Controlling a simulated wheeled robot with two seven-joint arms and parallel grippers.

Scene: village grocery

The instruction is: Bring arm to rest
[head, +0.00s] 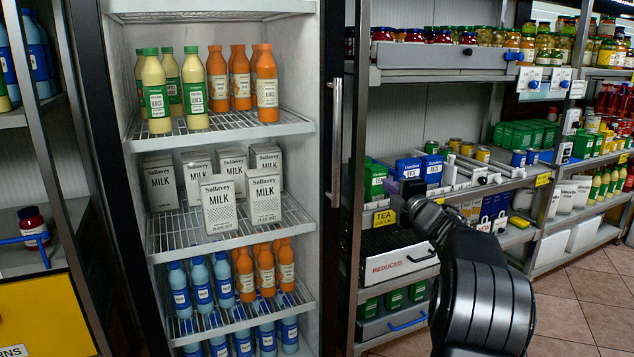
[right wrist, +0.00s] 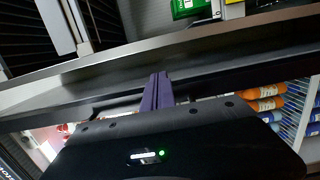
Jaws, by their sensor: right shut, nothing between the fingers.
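My right arm (head: 480,285) comes in from the bottom right of the head view, black and bent at the wrist. My right gripper (head: 398,205) is at its far end, in front of the shelf with the yellow TEA label (head: 384,218). In the right wrist view its purple fingers (right wrist: 156,92) are together with nothing between them, in front of a grey shelf edge. I cannot tell the exact gap to the shelf. My left gripper is not in view.
A cooler with wire shelves (head: 228,126) holds bottles and milk cartons (head: 265,198); its door handle (head: 336,125) is upright on the right. A REDUCED bin (head: 398,262) sits below the tea shelf. Tiled floor (head: 590,305) is clear at the right.

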